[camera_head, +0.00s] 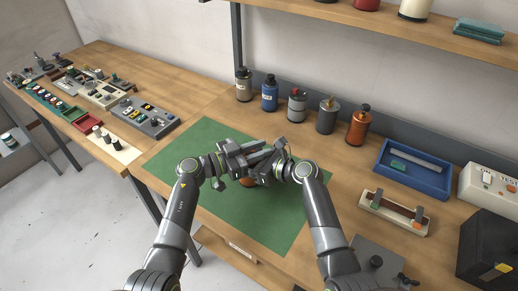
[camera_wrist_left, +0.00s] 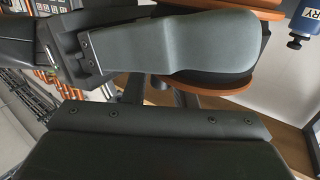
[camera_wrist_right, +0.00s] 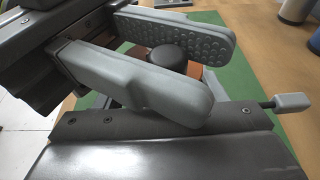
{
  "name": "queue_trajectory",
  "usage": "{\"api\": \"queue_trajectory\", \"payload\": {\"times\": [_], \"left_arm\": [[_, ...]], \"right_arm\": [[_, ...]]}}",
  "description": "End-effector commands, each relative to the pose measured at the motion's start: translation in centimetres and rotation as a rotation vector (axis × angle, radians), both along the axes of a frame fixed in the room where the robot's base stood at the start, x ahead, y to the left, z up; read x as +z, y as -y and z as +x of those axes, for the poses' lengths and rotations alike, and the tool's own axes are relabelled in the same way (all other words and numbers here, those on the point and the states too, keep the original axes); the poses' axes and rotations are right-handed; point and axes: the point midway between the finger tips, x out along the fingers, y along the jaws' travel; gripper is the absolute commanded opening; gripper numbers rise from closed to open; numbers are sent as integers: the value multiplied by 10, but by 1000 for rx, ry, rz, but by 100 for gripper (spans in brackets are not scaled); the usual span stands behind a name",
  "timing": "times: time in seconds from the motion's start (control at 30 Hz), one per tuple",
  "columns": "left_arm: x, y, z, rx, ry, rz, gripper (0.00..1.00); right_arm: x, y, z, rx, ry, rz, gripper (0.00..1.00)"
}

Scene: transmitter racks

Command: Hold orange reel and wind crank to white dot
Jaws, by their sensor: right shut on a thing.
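The orange reel (camera_head: 248,182) is low on the green mat, mostly hidden under my grippers. In the left wrist view its orange rims (camera_wrist_left: 238,90) show above and below a dark core. One finger of my left gripper (camera_head: 236,163) lies across that core; the other is hidden, so I cannot tell how far its jaws are closed. My right gripper (camera_head: 268,167) comes in from the right over the reel. In the right wrist view its two fingers are on either side of a round dark knob (camera_wrist_right: 168,60), with orange below. I cannot make out a white dot.
The green mat (camera_head: 270,230) is clear around the grippers. Several canisters, including a blue one (camera_head: 270,92), stand behind it. A blue tray (camera_head: 412,168) and a cream block (camera_head: 394,212) are at right. Control panels (camera_head: 145,117) stand on the left bench. My arms are close together.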

Motion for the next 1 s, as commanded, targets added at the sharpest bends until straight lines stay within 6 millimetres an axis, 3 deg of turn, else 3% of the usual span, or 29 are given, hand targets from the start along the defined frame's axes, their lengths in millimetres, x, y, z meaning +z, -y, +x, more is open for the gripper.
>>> {"api": "queue_trajectory", "payload": {"times": [0.03, 0.23, 0.43, 0.77, 1.0], "left_arm": [[0, 1, 0, 0, 0, 0, 25], [-1, 0, 0, 0, 0, 0, 24], [-1, 0, 0, 0, 0, 0, 0], [-2, 0, -1, -45, -1, 2, 0], [-2, -2, -5, -189, -3, 4, 0]], "right_arm": [[-8, 2, -3, 1, -15, -9, 29], [-8, 2, -2, 1, -15, -9, 29], [-8, 2, -3, 1, -15, -9, 29], [-8, 2, -3, 1, -15, -9, 29], [-8, 2, -3, 1, -15, -9, 29]]}}
